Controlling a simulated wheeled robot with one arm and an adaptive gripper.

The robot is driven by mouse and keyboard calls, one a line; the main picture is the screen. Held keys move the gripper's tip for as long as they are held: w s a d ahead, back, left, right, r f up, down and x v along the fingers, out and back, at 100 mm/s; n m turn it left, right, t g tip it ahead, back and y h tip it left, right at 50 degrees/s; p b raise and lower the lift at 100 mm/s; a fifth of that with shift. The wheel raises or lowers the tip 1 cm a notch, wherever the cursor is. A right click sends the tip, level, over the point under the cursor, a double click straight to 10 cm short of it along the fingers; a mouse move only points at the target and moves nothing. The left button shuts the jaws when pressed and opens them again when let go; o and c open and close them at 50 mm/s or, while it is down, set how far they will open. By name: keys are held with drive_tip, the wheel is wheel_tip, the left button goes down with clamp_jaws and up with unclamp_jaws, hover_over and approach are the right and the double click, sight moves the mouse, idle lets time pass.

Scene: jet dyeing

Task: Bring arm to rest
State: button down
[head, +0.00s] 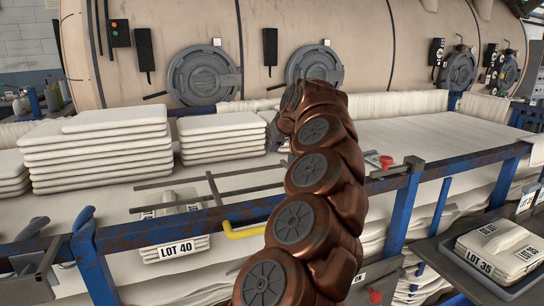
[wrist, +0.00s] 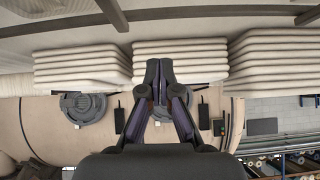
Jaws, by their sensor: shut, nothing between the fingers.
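My gripper (wrist: 159,80) shows in the wrist view with its two dark fingers together and nothing between them. The wrist view is upside down, with stacks of folded white cloth beyond the fingers. In the head view my copper-brown arm rises through the middle of the picture, reaching over the blue rail toward the machine. The gripper itself is mostly hidden behind the top of my arm there. The fingers appear in front of the middle cloth stack (wrist: 190,62); whether they touch it I cannot tell.
A blue rail (head: 150,232) crosses in front, with a yellow handle (head: 244,231). A bundle tagged LOT 40 (head: 174,249) lies behind it. A LOT 35 bundle (head: 497,247) sits on a tray at right. Cloth stacks (head: 97,150) stand left of my arm. Round machine hatches (head: 203,76) are behind.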

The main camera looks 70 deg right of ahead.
drive_tip(key=v, duration=0.6)
drive_tip(key=shift+r, duration=0.45)
drive_tip(key=shift+a, duration=0.1)
